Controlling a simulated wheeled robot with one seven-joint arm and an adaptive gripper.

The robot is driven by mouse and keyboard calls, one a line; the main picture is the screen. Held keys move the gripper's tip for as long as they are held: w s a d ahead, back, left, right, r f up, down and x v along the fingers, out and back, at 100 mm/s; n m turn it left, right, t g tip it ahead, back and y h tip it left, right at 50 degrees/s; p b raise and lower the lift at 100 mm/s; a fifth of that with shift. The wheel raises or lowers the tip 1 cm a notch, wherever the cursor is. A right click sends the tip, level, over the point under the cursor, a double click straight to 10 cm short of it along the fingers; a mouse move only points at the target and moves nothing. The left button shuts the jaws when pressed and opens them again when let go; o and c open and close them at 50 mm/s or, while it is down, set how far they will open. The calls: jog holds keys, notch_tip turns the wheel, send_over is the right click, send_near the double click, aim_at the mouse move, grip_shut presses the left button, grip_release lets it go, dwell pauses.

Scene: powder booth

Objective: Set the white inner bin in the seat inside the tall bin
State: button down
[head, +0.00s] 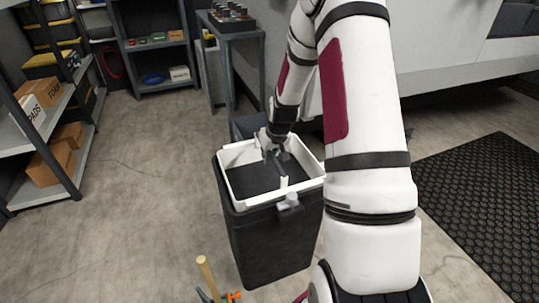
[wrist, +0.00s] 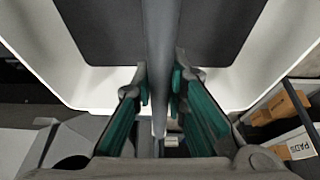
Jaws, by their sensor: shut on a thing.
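The white inner bin (head: 250,201) is at the mouth of the tall dark bin (head: 265,240). Its white rim shows all round and stands a little above the dark walls. I cannot tell how it rests on the seat, which is hidden. My gripper (head: 274,152) is over the opening, shut on the grey bar handle that crosses the inner bin. In the wrist view the handle (wrist: 163,60) runs between my teal finger pads, with the white wall (wrist: 50,60) and a dark floor behind it. A pale bracket (head: 288,203) sits at the near rim.
Shelves with cardboard boxes (head: 50,165) stand at the left. A grey bench (head: 235,35) is behind the bin, and a black mat (head: 480,190) lies at the right. A wooden handle (head: 207,275) rises near the bin's front left. The floor at left is clear.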

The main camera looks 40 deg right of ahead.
jog(key=shift+f, duration=0.15)
jog(key=shift+f+b, duration=0.35)
jog(key=shift+f, duration=0.3)
dwell(0.4)
jog(key=shift+f+b, duration=0.3)
jog(key=shift+b, duration=0.15)
jog(key=shift+f, duration=0.15)
dwell(0.4)
jog(key=c, duration=1.5)
grip_release()
jog(key=shift+c, duration=0.2)
jog(key=v, duration=1.2)
